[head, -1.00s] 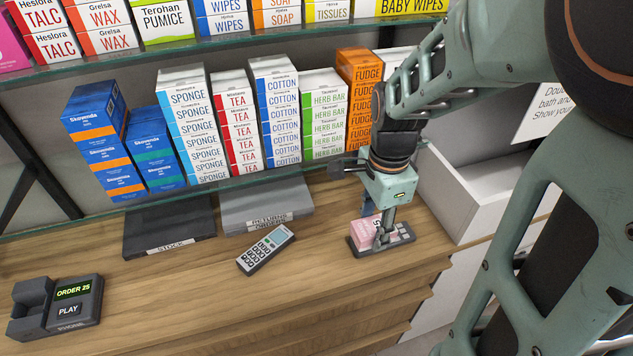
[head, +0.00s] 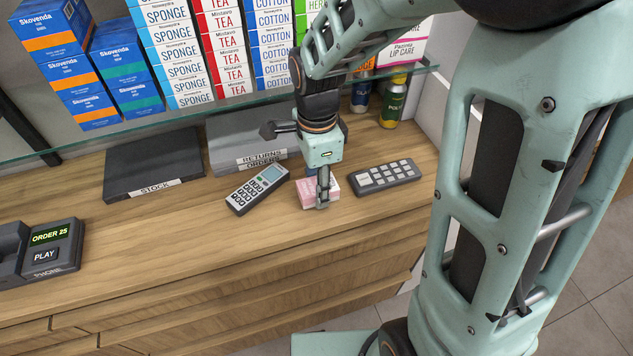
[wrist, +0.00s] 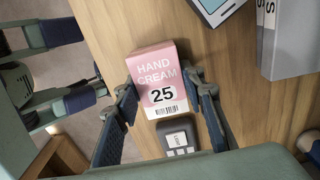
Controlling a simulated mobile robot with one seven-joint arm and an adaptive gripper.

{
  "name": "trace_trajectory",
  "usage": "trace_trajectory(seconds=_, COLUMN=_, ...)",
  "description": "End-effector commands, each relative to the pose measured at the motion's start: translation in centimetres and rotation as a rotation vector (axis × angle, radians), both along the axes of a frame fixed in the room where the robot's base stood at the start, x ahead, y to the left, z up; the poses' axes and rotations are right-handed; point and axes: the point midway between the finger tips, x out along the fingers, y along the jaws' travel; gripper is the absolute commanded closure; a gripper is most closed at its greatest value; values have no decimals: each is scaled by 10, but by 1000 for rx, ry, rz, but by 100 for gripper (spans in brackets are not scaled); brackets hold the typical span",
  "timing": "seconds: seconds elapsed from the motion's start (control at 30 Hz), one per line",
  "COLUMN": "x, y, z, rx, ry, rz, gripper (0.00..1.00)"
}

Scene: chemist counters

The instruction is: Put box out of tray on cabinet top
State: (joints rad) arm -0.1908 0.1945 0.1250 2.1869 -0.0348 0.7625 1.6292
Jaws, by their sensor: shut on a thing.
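The box is a pink and white "HAND CREAM" carton (wrist: 157,82) marked 25, seen from above in the wrist view. My gripper (wrist: 160,88) has a finger on each side of it and is shut on it. In the head view the box (head: 307,189) is partly hidden by my gripper (head: 323,188).
A handset (head: 257,189) lies close left of the box and a dark keypad (head: 383,176) close right. An order display (head: 48,245) is at the far left. A glass shelf with stacked cartons (head: 168,50) hangs behind. Bottles (head: 393,103) stand at back right.

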Motion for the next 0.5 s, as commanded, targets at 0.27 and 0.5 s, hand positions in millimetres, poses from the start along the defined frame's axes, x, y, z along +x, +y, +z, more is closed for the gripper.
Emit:
trace_trajectory(seconds=0.27, x=0, y=0, z=-6, rx=1, ry=-2, rz=0, gripper=88)
trace_trajectory(seconds=0.5, x=0, y=0, z=-9, rx=0, ry=-1, rz=0, gripper=57)
